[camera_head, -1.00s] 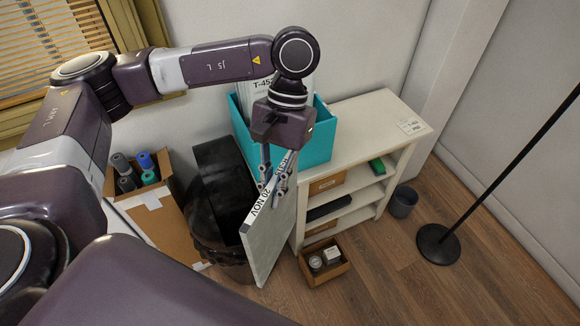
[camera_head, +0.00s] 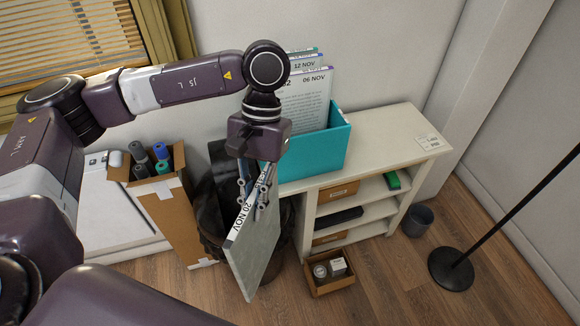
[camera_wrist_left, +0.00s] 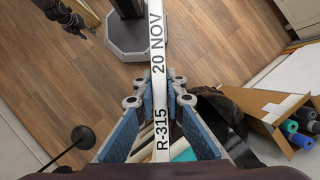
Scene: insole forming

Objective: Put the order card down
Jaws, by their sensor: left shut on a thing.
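My left gripper (camera_head: 254,198) is shut on the order card (camera_head: 250,255), a thin pale board with a white edge strip. In the left wrist view, the card's edge (camera_wrist_left: 158,65) reads "R-315 20 NOV" and runs between the two blue-padded fingers of the gripper (camera_wrist_left: 160,101). The card hangs tilted in the air, in front of the black bin and left of the shelf. A teal box (camera_head: 318,155) on the shelf top holds several upright cards (camera_head: 305,103), one marked "06 NOV".
The cream shelf unit (camera_head: 385,150) has a bare right top with a small paper label (camera_head: 428,142). A black bin (camera_head: 212,205) stands behind the card. A cardboard box (camera_head: 170,215) of rolls is at left. A small carton (camera_head: 330,280), grey bucket (camera_head: 418,218) and black stand (camera_head: 452,268) are on the floor.

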